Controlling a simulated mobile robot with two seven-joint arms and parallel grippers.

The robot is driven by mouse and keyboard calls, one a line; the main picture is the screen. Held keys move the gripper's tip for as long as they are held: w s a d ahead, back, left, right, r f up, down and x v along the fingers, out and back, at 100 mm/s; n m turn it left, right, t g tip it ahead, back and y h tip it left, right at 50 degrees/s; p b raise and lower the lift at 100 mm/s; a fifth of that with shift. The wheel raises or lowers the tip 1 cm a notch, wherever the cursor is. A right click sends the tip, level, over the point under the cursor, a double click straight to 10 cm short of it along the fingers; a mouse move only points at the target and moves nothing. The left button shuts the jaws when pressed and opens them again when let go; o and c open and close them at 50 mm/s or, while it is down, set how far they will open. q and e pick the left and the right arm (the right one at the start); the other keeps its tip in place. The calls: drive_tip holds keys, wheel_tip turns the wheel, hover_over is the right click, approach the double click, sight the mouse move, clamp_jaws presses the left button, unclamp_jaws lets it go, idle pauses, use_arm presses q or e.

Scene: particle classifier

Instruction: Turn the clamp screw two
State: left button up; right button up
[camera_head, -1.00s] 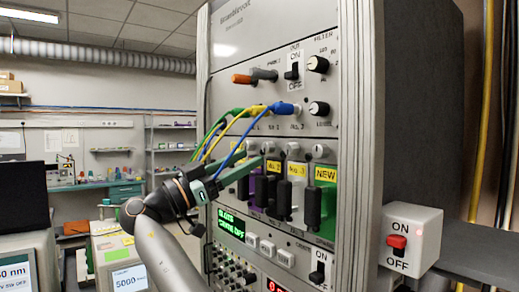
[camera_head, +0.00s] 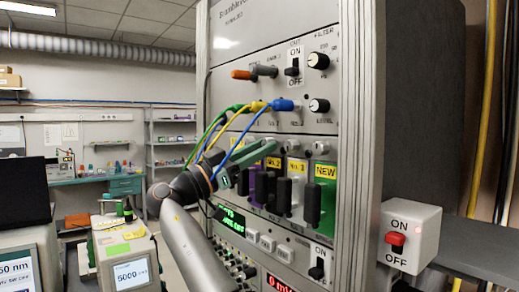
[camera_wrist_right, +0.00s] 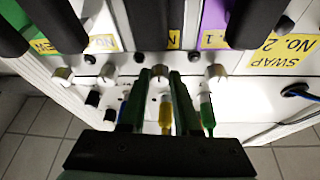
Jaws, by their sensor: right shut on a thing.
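Clamp screw two is a small pale knob (camera_wrist_right: 160,72) in the right wrist view, in line with the yellow label ending in 2. My right gripper (camera_wrist_right: 159,82) has its two dark green fingers on either side of this knob, and it is shut on it. In the head view the right gripper (camera_head: 270,147) reaches in from the lower left to the screw row above the card handles. The fingers cover the screw there. My left gripper is in neither view.
Neighbouring screws (camera_wrist_right: 217,73) and (camera_wrist_right: 108,73) sit close on both sides. Black card handles (camera_head: 284,197) stick out below the row. Blue, yellow and green cables (camera_head: 240,132) hang just above and around the gripper. A red ON/OFF switch box (camera_head: 410,235) is at the right.

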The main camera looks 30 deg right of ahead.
clamp_jaws()
